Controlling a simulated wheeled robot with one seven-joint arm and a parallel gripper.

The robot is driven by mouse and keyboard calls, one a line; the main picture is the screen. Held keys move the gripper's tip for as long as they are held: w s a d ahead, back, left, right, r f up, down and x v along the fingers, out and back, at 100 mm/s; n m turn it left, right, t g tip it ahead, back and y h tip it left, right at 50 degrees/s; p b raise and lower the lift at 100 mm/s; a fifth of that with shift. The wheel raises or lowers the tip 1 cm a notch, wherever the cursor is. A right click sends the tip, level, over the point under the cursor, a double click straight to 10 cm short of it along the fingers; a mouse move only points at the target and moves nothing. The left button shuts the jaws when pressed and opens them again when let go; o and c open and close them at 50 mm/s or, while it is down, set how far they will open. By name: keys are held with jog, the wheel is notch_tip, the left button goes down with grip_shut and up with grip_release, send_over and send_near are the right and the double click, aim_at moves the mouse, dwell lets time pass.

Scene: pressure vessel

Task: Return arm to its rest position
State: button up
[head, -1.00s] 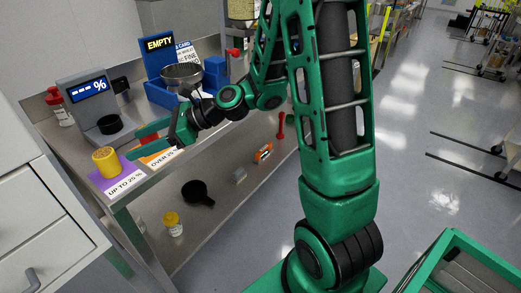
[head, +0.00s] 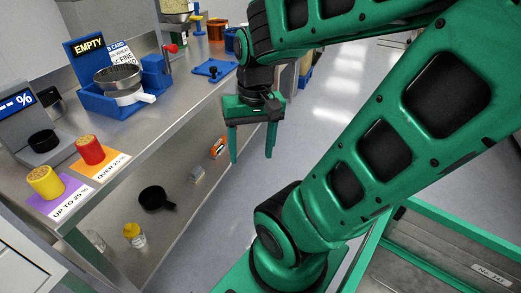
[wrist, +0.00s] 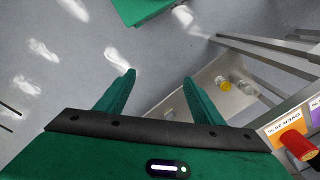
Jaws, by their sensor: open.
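My gripper (head: 252,143) is open and empty, fingers pointing down. In the head view it hangs in front of the bench edge, over the aisle floor. In the wrist view its two green fingers (wrist: 157,90) stand apart with only floor and the bench's lower shelf between and beyond them. My green arm fills the right side of the head view.
On the steel bench (head: 150,140), a yellow jar (head: 45,182) stands on the purple "UP TO 25 %" card and a red jar (head: 90,150) on the orange "OVER 25 %" card. A blue stand (head: 112,105) holds a metal sieve (head: 118,78). A black pan (head: 153,198) lies on the lower shelf. A green-framed cart (head: 450,222) is at right.

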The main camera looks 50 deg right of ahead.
jog(key=shift+s+d+r+n+g, duration=0.1)
jog(key=shift+s+d, duration=0.05)
jog(key=shift+s, duration=0.4)
jog(key=shift+s+d+r+n+g, duration=0.1)
jog(key=shift+s+d+r, duration=0.1)
jog(key=shift+s, duration=0.4)
jog(key=shift+s+d+r+n+g, duration=0.1)
jog(key=shift+s+d, duration=0.05)
jog(key=shift+s, duration=0.4)
